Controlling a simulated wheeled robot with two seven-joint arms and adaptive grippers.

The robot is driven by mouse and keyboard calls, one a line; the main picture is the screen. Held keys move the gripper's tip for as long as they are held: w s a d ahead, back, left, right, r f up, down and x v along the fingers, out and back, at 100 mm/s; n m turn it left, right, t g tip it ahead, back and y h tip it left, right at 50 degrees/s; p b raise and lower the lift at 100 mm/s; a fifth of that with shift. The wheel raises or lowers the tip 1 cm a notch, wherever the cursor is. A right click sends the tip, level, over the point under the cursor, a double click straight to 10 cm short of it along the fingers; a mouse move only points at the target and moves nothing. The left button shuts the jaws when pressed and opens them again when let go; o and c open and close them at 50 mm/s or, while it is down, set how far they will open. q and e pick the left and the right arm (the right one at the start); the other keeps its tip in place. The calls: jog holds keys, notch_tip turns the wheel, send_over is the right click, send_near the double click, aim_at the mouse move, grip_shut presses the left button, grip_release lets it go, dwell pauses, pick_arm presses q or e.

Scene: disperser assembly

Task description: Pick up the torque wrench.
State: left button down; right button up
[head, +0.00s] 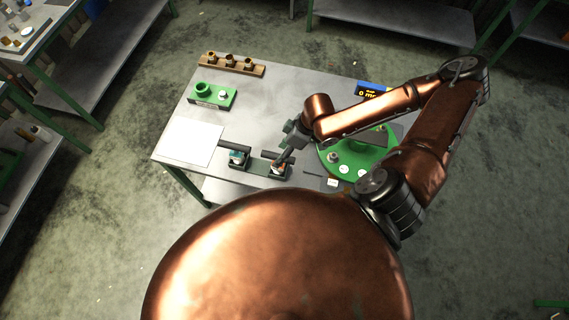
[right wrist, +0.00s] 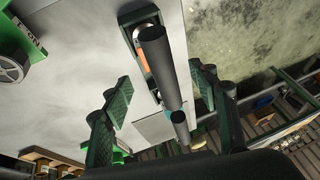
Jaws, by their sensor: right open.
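Two dark-handled tools rest in dark holders at the table's front edge. One has an orange part (head: 278,166) and the other a teal part (head: 237,157). I cannot tell for certain which is the torque wrench. My right gripper (head: 285,154) is just above the orange-marked tool. In the right wrist view my right gripper (right wrist: 160,86) is open, its two green-padded fingers on either side of that tool's dark cylindrical handle (right wrist: 156,55). Its orange part (right wrist: 144,69) shows beside the handle. The second tool's handle (right wrist: 181,130) shows beyond. My left gripper is not in view.
A green round fixture (head: 338,168) stands right of the tools, partly under my right arm. A white sheet (head: 190,142) lies at the table's left front. A green block (head: 212,97) and a wooden rack (head: 231,65) with several small parts are farther back. The table's middle is clear.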

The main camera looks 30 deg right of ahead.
jog(key=shift+a+f, duration=0.1)
jog(key=shift+f, duration=0.4)
jog(key=x, duration=0.6)
jog(key=shift+w+f, duration=0.2)
jog(key=shift+w, duration=0.1)
jog(key=shift+a, duration=0.1)
grip_shut()
